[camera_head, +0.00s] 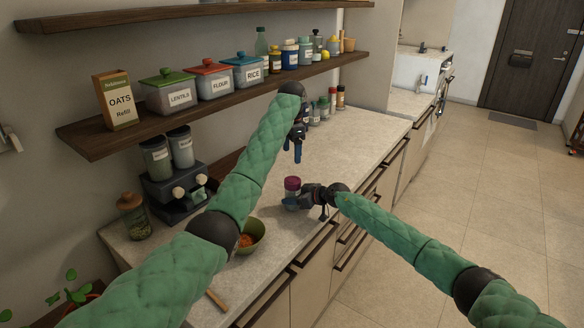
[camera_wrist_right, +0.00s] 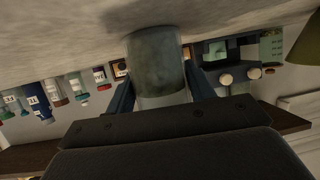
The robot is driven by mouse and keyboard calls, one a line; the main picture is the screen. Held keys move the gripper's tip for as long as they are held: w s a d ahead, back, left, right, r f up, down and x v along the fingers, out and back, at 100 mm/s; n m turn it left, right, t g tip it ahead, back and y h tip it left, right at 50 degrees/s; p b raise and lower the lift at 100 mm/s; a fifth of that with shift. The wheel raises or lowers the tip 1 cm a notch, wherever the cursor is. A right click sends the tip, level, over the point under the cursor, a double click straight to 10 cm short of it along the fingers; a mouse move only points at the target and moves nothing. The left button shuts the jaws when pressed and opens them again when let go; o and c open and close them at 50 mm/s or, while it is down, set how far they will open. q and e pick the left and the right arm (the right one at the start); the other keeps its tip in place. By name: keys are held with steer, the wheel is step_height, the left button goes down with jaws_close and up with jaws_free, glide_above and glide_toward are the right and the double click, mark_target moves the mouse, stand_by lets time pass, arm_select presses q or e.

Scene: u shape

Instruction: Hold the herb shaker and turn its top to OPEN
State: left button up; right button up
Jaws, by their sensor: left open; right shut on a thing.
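The herb shaker (camera_head: 291,184) stands on the counter in the head view, with a dark magenta top and a clear body. My right gripper (camera_head: 303,201) is shut around its lower body from the right. In the right wrist view the shaker's glassy body (camera_wrist_right: 158,65) sits between the two blue fingers (camera_wrist_right: 160,93). My left gripper (camera_head: 298,150) is open, pointing down, above and behind the shaker and apart from it. The marking on the top is too small to read.
A green bowl (camera_head: 252,236) of orange-brown powder is left of the shaker, partly behind my left arm. A wooden stick (camera_head: 216,299), a jar (camera_head: 133,216) and a dark dispenser (camera_head: 168,190) are further left. A loaded shelf (camera_head: 100,143) overhangs the counter. Free counter (camera_head: 345,150) lies behind.

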steer(key=o, duration=1.4)
steer(key=shift+c, duration=0.2)
steer(key=shift+d, duration=0.1)
